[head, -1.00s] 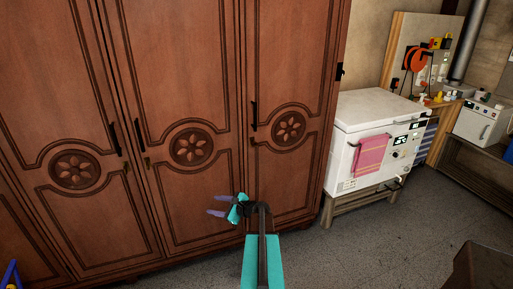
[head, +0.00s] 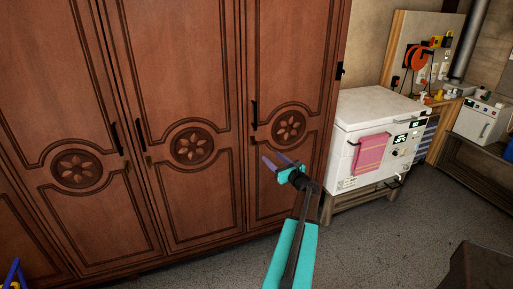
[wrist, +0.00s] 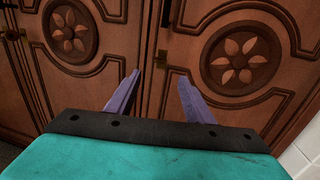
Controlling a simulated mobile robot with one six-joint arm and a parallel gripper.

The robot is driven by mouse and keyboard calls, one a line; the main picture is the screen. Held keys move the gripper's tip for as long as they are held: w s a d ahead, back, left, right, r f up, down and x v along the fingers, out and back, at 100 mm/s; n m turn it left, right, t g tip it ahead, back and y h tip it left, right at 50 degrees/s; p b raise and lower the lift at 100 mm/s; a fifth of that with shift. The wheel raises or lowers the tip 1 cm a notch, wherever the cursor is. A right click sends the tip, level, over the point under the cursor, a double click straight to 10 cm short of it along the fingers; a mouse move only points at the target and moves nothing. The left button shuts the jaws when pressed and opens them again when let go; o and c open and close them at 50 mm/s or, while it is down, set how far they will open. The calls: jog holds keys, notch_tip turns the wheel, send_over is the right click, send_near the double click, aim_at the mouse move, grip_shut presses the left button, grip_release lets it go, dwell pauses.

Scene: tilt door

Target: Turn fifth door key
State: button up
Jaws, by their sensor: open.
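A brown carved wooden wardrobe (head: 205,85) fills the left and middle of the head view. Its rightmost door (head: 290,75) has a dark upright handle (head: 254,112), with a small brass key or lock (head: 253,139) below it. In the wrist view the small key (wrist: 162,58) shows beside the seam between two doors, under a dark handle (wrist: 167,13). My gripper (head: 270,155) is in front of the rightmost door, right of and slightly below the key. Its purple fingers are open and empty. In the wrist view the gripper (wrist: 158,75) has the key just beyond its fingertips, apart from them.
Other doors carry handles (head: 138,130) and small keys or locks (head: 149,161). A white appliance (head: 385,125) with a pink towel (head: 371,154) stands right of the wardrobe on a wooden stand. Grey floor (head: 400,215) is clear in front of it.

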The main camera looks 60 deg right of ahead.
aim_at(255, 142)
jog(key=shift+w, duration=0.15)
jog(key=p+x, duration=0.4)
jog(key=x, duration=0.9)
jog(key=shift+w+d, duration=0.2)
dwell(0.3)
